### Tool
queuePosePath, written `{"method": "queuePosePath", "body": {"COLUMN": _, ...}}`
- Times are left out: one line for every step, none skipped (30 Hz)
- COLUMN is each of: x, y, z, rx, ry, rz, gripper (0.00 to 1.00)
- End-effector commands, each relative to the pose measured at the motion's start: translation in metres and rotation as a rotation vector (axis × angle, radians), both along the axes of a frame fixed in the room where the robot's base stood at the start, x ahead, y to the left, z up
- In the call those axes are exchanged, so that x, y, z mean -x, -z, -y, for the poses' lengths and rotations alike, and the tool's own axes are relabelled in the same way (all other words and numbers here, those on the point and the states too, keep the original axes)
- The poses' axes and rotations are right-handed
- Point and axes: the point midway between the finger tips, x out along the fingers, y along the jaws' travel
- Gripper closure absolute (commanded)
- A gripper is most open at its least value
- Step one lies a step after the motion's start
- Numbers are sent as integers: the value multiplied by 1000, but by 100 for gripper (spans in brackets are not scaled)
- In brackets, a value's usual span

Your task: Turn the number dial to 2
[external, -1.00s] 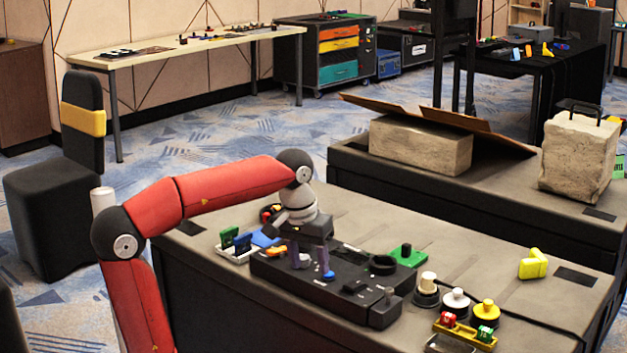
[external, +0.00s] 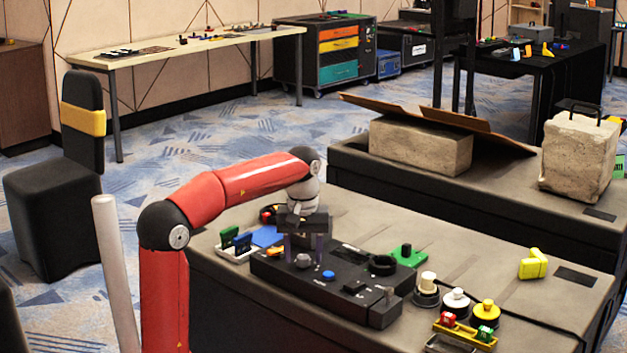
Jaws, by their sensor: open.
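A long black control panel (external: 275,272) lies on the grey table. On it are a grey knob (external: 303,261), a round blue knob (external: 328,275) and a thick black ring (external: 382,264). The numbers are too small to read, so I cannot tell which of these is the number dial or its setting. My gripper (external: 304,252) points down at the panel's back edge, behind the grey knob. Its two fingers are apart with nothing seen between them. I cannot tell whether the fingertips touch the panel.
A white tray with green and blue pieces (external: 236,245) stands left of the panel. A green block with a black knob (external: 408,255) is behind it. Several round buttons (external: 456,299) and a yellow tray (external: 465,331) are to the right.

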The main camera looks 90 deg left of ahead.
Motion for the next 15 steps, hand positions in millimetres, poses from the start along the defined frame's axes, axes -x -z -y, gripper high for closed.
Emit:
{"method": "queuePosePath", "body": {"x": 0, "y": 2, "z": 0, "rx": -1, "ry": 0, "rz": 1, "gripper": 50}}
{"method": "queuePosePath", "body": {"x": 0, "y": 2, "z": 0, "rx": -1, "ry": 0, "rz": 1, "gripper": 50}}
{"method": "queuePosePath", "body": {"x": 0, "y": 2, "z": 0, "rx": -1, "ry": 0, "rz": 1, "gripper": 50}}
{"method": "queuePosePath", "body": {"x": 0, "y": 2, "z": 0, "rx": -1, "ry": 0, "rz": 1, "gripper": 50}}
{"method": "queuePosePath", "body": {"x": 0, "y": 2, "z": 0, "rx": -1, "ry": 0, "rz": 1, "gripper": 50}}
{"method": "queuePosePath", "body": {"x": 0, "y": 2, "z": 0, "rx": -1, "ry": 0, "rz": 1, "gripper": 50}}
{"method": "queuePosePath", "body": {"x": 0, "y": 2, "z": 0, "rx": -1, "ry": 0, "rz": 1, "gripper": 50}}
{"method": "queuePosePath", "body": {"x": 0, "y": 2, "z": 0, "rx": -1, "ry": 0, "rz": 1, "gripper": 50}}
{"method": "queuePosePath", "body": {"x": 0, "y": 2, "z": 0, "rx": -1, "ry": 0, "rz": 1, "gripper": 54}}
{"method": "queuePosePath", "body": {"x": 0, "y": 2, "z": 0, "rx": -1, "ry": 0, "rz": 1, "gripper": 57}}
{"method": "queuePosePath", "body": {"x": 0, "y": 2, "z": 0, "rx": -1, "ry": 0, "rz": 1, "gripper": 61}}
{"method": "queuePosePath", "body": {"x": 0, "y": 2, "z": 0, "rx": -1, "ry": 0, "rz": 1, "gripper": 67}}
{"method": "queuePosePath", "body": {"x": 0, "y": 2, "z": 0, "rx": -1, "ry": 1, "rz": 1, "gripper": 71}}
{"method": "queuePosePath", "body": {"x": 0, "y": 2, "z": 0, "rx": -1, "ry": 1, "rz": 1, "gripper": 74}}
{"method": "queuePosePath", "body": {"x": 0, "y": 2, "z": 0, "rx": -1, "ry": 1, "rz": 1, "gripper": 80}}
